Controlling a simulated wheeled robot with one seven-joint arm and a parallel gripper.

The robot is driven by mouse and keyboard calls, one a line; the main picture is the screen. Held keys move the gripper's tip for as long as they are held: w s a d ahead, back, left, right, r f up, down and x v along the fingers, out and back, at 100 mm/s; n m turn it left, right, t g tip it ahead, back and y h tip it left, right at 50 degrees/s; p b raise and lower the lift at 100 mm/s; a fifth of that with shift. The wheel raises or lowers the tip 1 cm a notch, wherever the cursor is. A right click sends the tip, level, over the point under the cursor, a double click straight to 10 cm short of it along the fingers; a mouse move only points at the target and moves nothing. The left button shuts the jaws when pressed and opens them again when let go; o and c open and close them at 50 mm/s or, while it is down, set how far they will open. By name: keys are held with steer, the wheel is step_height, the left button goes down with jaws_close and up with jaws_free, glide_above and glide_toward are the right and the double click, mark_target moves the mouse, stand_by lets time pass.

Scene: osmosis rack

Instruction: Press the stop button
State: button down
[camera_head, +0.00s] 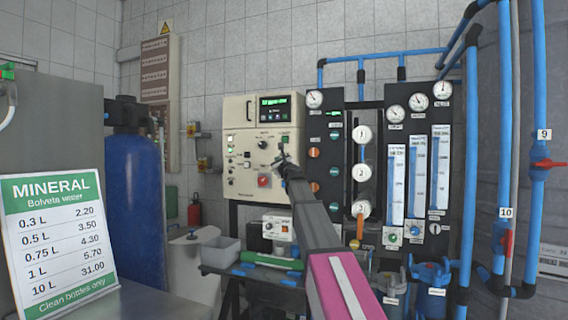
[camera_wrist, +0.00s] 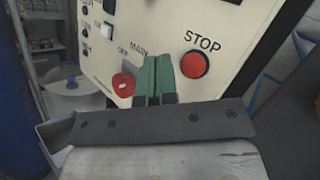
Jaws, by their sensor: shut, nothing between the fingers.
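The stop button is a round red button (camera_wrist: 194,64) under the word STOP on the cream control panel (camera_wrist: 240,25). In the wrist view it lies just right of my fingertips. My gripper (camera_wrist: 157,76) has its two green fingers shut together with nothing between them. The fingertips are in front of the panel, between the stop button and the red main switch (camera_wrist: 123,84). I cannot tell whether they touch the panel. In the head view my gripper (camera_head: 283,156) is in front of the panel's right part, and I cannot make out the stop button there, likely hidden behind my arm.
The red main switch also shows in the head view (camera_head: 264,181). Gauges and flowmeters (camera_head: 418,175) with blue pipes (camera_head: 467,200) stand right of the panel. A price sign (camera_head: 60,235) and a blue tank (camera_head: 135,200) are at left. A grey bin (camera_head: 220,250) is below the panel.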

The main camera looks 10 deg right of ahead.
steer(key=shift+w+d, duration=0.45)
steer(key=shift+w, duration=0.35)
steer(key=shift+w+d, duration=0.45)
steer(key=shift+w, duration=0.3)
steer(key=shift+w+d, duration=0.1)
steer(key=shift+w, duration=0.05)
stand_by(0.9)
steer(key=shift+w+d, duration=0.1)
steer(key=shift+w, duration=0.1)
steer(key=shift+w+d, duration=0.25)
steer(key=shift+w, duration=0.15)
stand_by(0.9)
steer(key=shift+s, duration=0.1)
steer(key=shift+s+a, duration=0.45)
steer(key=shift+s, duration=0.2)
steer(key=shift+s, duration=0.1)
steer(key=s, duration=0.1)
steer(key=s+a, duration=0.2)
steer(key=s, duration=0.1)
steer(key=shift+s+a, duration=0.1)
steer(key=shift+a, duration=0.15)
stand_by(0.4)
